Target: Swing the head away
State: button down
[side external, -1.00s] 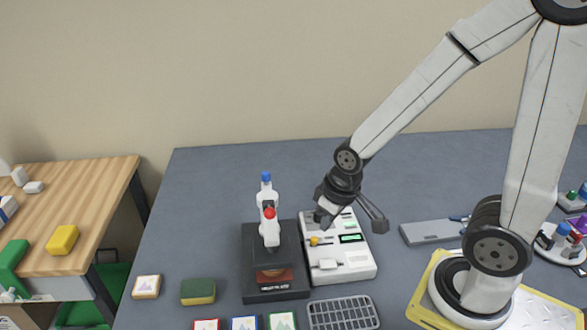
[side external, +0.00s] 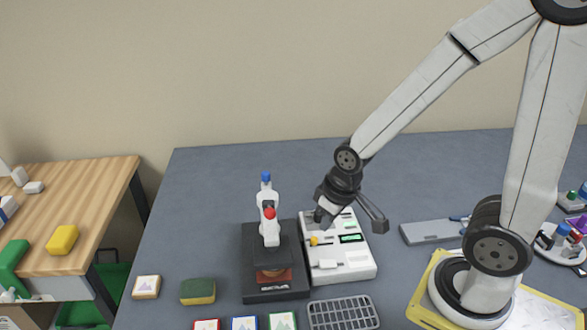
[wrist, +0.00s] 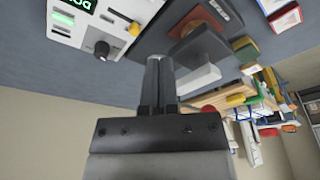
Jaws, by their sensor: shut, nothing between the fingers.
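The swing-away press (side external: 277,292) stands on the grey table, left of the white control box. Its dark head (side external: 271,257) sits over the base, with a brown-red patch (side external: 272,275) showing at the front. A white arm (side external: 268,232) carries the head, with a red knob (side external: 269,213) and a blue-topped post (side external: 266,177). The head (wrist: 208,48) and red knob (wrist: 208,109) also show in the wrist view. My gripper (side external: 319,217) is right of the red knob, by the control box, apart from the press. In the wrist view its fingers (wrist: 159,58) are together and empty.
The white control box (side external: 350,262) is close to my gripper. A wire rack (side external: 343,313), a sponge (side external: 198,291) and several picture tiles (side external: 245,324) lie in front. A grey tray (side external: 430,232) is at right. The table behind the press is clear.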

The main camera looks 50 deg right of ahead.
jog(key=c, duration=0.7)
grip_release()
jog(key=shift+w, duration=0.1)
jog(key=shift+o, duration=1.4)
jog(key=shift+w+r, duration=0.15)
jog(key=shift+w, duration=0.15)
notch_tip(320, 180, up, 7)
jog(key=g, duration=0.2)
send_over(265, 173)
jog(key=shift+s+a, duration=0.15)
jog(key=shift+s, duration=0.3)
jog(key=shift+w+d+g, duration=0.25)
jog(key=shift+w+g, duration=0.05)
jog(key=shift+w, duration=0.15)
jog(key=shift+f, duration=3.85)
grip_shut()
